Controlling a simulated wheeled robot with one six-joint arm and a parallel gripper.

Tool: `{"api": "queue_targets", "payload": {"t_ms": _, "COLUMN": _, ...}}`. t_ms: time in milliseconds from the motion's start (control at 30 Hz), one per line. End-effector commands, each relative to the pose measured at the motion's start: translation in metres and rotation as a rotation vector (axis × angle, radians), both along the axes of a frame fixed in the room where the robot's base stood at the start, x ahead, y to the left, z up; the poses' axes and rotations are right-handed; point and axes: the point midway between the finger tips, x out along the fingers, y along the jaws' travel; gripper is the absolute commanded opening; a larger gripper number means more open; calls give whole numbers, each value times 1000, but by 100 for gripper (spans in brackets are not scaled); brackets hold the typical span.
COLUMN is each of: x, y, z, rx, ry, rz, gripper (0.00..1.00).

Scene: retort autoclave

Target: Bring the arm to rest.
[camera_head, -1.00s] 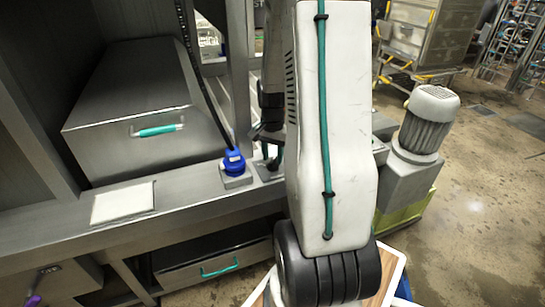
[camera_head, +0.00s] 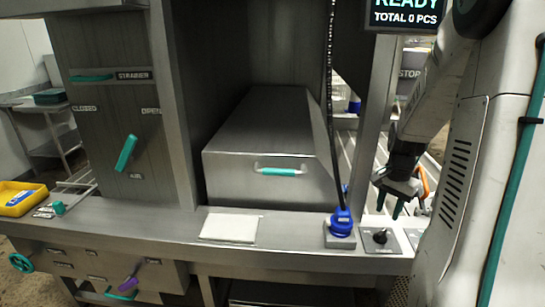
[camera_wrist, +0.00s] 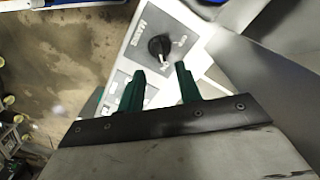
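My gripper (camera_head: 398,205) hangs at the right of the head view, with its two green fingers pointing down, above the right end of the steel ledge. In the wrist view, my gripper (camera_wrist: 163,85) shows its two green fingers apart, with nothing between them. The same knob (camera_head: 380,236) shows in the head view, just below and left of my gripper. I see no contact between the fingers and the knob.
A steel box with a teal handle (camera_head: 280,171) sits in the bay. A blue plug-like fitting (camera_head: 342,222) with a dark hose stands on the ledge (camera_head: 285,257) beside a white pad (camera_head: 229,227). A screen (camera_head: 405,13) hangs above. A yellow tray (camera_head: 20,200) is far left.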

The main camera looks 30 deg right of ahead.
Motion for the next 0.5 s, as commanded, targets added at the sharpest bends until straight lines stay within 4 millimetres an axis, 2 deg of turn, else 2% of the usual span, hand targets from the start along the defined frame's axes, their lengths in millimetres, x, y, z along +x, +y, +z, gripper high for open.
{"api": "queue_targets", "payload": {"t_ms": 167, "x": -1, "y": 1, "z": 0, "rx": 3, "ry": 4, "rz": 19, "gripper": 35}}
{"api": "queue_targets", "payload": {"t_ms": 267, "x": -11, "y": 10, "z": -3, "rx": 43, "ry": 41, "rz": 89, "gripper": 35}}
{"api": "queue_targets", "payload": {"t_ms": 333, "x": -25, "y": 26, "z": 1, "rx": 83, "ry": 74, "rz": 164, "gripper": 35}}
{"api": "queue_targets", "payload": {"t_ms": 500, "x": -38, "y": 80, "z": 34, "rx": 113, "ry": 97, "rz": 383, "gripper": 35}}
